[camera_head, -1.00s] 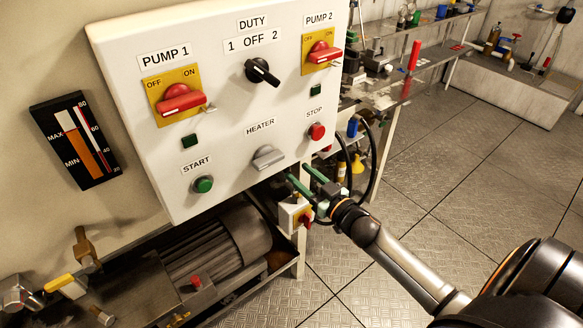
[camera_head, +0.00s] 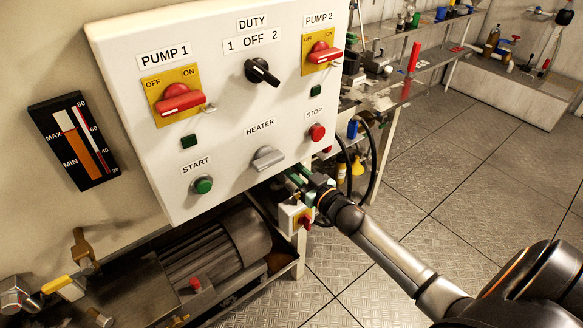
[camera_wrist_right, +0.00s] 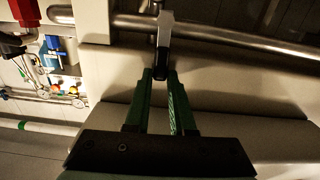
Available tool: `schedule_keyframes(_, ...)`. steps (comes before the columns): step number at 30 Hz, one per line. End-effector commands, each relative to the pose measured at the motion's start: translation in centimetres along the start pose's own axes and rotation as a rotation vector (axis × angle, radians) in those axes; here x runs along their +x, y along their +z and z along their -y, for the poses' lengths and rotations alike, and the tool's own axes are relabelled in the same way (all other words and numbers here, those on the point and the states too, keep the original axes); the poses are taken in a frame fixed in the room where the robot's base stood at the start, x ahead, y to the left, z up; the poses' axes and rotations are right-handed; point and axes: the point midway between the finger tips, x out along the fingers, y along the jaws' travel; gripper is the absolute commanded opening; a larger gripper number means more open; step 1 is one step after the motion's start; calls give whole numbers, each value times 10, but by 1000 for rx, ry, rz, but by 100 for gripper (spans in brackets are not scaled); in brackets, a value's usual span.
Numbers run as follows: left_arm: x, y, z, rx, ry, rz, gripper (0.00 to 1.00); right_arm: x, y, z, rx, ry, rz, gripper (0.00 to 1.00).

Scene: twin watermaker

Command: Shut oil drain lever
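My right gripper (camera_head: 304,180) reaches under the lower right edge of the control panel in the head view. In the right wrist view its two green fingers (camera_wrist_right: 161,75) are apart. A flat pale lever (camera_wrist_right: 165,28) with a dark end stands straight ahead by a metal pipe. Its dark end is at the fingertips, seen between them; I cannot tell whether they touch it. I take this as the oil drain lever, though no label shows. In the head view the panel and my gripper hide it. My left gripper is in neither view.
The white control panel (camera_head: 230,110) hangs just above my right gripper. A small box with a red and yellow switch (camera_head: 300,219) is right below it. A motor (camera_head: 215,250) is at lower left. Black hoses (camera_head: 376,165) hang behind; the floor at right is clear.

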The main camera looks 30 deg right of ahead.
Motion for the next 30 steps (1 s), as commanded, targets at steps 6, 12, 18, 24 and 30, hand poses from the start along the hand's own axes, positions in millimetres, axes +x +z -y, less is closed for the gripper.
schedule_keyframes(6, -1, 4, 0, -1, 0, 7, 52, 0, 0, 0, 0, 0, 0, 0)
schedule_keyframes(12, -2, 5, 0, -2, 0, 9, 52, 0, 0, 0, 0, 0, 0, 0)
schedule_keyframes(18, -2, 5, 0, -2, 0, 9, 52, 0, 0, 0, 0, 0, 0, 0)
schedule_keyframes(24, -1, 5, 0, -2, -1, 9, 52, 0, 0, 0, 1, 0, 0, 0)
schedule_keyframes(30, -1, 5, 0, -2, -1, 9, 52, 0, 0, 0, 1, 0, 1, 0)
